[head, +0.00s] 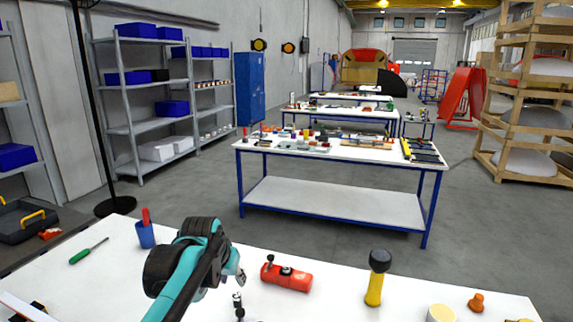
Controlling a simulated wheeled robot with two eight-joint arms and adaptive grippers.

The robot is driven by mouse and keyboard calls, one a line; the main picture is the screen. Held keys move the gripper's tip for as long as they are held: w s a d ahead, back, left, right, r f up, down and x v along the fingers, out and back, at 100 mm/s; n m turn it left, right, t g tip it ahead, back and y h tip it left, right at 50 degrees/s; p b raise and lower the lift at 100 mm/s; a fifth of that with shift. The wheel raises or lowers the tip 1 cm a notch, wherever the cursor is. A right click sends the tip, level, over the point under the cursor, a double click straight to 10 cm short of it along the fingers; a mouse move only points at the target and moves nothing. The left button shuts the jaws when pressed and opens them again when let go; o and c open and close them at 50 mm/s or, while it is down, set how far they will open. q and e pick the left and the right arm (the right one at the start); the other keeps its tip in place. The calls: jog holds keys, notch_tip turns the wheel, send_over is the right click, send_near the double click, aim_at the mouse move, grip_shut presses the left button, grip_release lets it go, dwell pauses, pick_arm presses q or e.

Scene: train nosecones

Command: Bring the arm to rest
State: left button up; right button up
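My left arm, teal and black, reaches in from the lower left over the white table (330,303). My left gripper (240,278) is at the end of this arm, above the table and just left of a red tool (286,276). Its fingers are small and partly hidden by the arm's own links, so I cannot tell whether they are open or shut. I see nothing clearly held in it. My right gripper is not in view.
A blue cup (146,236) and a green screwdriver (88,251) are left of the arm. A yellow-and-black tool (377,278) stands upright on the right, with an orange piece (476,302) beyond. A blue-framed workbench (335,202) stands across open floor.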

pick_arm(q)
jog(key=s+a+f, duration=0.1)
jog(key=s+f, duration=0.2)
jog(key=s, duration=0.5)
jog(key=s+a+f+n+t, duration=0.1)
jog(key=s+f, duration=0.3)
jog(key=s, duration=0.4)
jog(key=s+a+f+n, duration=0.1)
jog(key=s+f, duration=0.3)
jog(key=s, duration=0.4)
jog(key=shift+s+a+y, duration=0.25)
jog(key=shift+a+y, duration=0.1)
jog(key=shift+y, duration=0.05)
